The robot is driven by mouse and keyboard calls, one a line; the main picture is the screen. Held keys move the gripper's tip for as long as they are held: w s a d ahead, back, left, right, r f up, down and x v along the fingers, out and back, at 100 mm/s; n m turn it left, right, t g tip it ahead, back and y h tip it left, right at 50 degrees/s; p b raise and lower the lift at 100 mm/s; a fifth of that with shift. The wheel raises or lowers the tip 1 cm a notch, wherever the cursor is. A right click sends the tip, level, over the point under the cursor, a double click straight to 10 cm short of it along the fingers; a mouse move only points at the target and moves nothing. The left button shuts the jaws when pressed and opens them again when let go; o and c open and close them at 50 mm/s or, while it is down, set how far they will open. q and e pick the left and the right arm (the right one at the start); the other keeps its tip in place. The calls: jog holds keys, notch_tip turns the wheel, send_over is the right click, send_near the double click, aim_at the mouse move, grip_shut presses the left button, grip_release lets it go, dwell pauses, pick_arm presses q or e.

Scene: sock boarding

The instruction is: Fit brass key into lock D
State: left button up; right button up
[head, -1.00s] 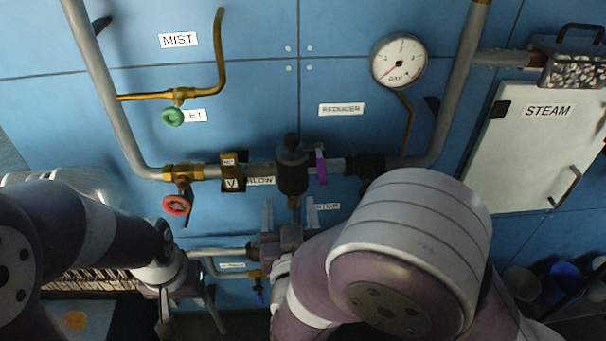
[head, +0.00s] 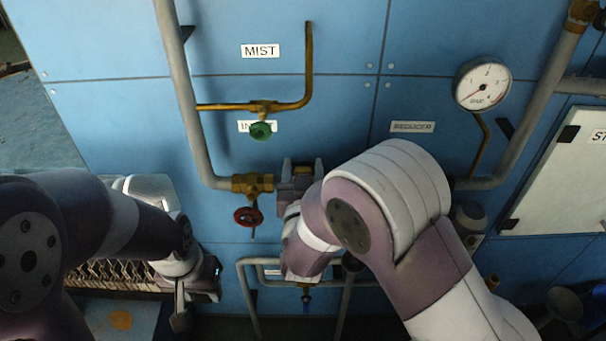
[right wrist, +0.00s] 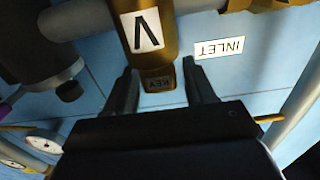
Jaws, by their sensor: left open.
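In the head view this gripper (head: 297,170) is in front of the pipe, and my own arm hides most of the block. My left gripper (head: 200,298) is open and empty at the lower left. I cannot make out a lock marked D in either view.
A pipe runs across the blue wall, with a red handwheel (head: 248,217) and a green handwheel (head: 261,131). A gauge (head: 482,83) and a white cabinet door (head: 555,180) are at the right. A grille (head: 115,272) is behind my left arm.

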jog(key=c, duration=0.5)
jog(key=shift+c, duration=1.1)
